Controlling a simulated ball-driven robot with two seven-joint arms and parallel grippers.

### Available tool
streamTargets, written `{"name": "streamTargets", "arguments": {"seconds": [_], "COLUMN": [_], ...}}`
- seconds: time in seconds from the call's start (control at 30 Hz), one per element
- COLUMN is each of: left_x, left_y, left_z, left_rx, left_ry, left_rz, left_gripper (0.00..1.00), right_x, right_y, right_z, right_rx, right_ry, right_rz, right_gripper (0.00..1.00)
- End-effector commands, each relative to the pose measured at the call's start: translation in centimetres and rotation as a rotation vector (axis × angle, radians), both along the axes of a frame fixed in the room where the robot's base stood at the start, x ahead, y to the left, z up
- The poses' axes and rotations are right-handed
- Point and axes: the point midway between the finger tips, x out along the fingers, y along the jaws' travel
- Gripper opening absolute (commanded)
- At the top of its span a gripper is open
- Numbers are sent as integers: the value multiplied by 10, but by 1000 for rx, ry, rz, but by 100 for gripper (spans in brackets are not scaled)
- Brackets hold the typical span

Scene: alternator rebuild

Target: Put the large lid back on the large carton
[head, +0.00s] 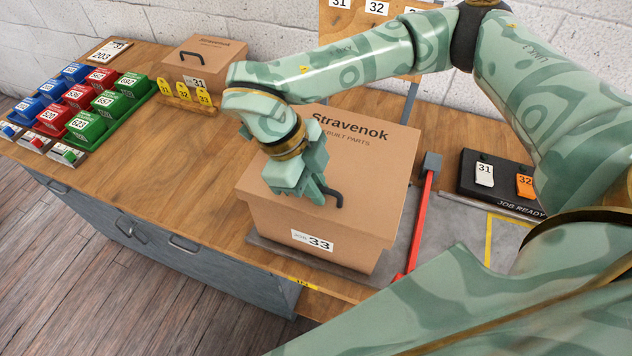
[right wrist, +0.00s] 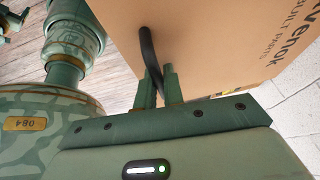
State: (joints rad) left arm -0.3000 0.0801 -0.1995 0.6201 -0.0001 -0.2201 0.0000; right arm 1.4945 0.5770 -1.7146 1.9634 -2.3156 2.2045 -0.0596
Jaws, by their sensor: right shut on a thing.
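The large carton (head: 300,253) is brown cardboard with a job 33 label and stands on a grey plate at the bench front. The large lid (head: 375,155), marked Stravenok, is over the carton's top with no clear gap at the front. I cannot tell whether it is fully seated. My right gripper (head: 322,196) is shut on the lid's black handle (head: 338,199). In the right wrist view, the fingers (right wrist: 158,88) close around the dark handle (right wrist: 148,50) beside the lid's printed top (right wrist: 225,40).
A smaller lidded carton (head: 205,65) stands at the back left. Red, blue and green bins (head: 80,95) fill the far left. A red bar (head: 423,215) is right of the carton, and a black job-ready tray (head: 500,180) lies beyond it. Bench (head: 190,165) left of the carton is clear.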

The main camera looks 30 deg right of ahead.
Motion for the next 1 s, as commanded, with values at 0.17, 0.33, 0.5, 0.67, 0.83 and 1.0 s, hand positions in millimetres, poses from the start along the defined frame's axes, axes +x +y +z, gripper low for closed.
{"name": "streamTargets", "arguments": {"seconds": [0.17,0.33,0.5,0.67,0.83,1.0], "left_x": [0,0,0,0,0,0], "left_y": [0,0,0,0,0,-1], "left_z": [0,0,0,0,1,2], "left_rx": [0,0,0,0,-1,-1], "left_ry": [0,0,0,0,-1,-1], "left_rz": [0,0,0,0,-1,-1], "left_gripper": [74,74,74,74,74,74], "right_x": [0,0,0,4,13,25], "right_y": [0,0,0,3,14,29], "right_z": [1,1,0,10,44,89], "right_rx": [1,0,1,1,0,0], "right_ry": [-1,-1,0,-4,-9,-8], "right_rz": [0,0,1,0,1,1], "right_gripper": [0,35,35,35,35,35]}}
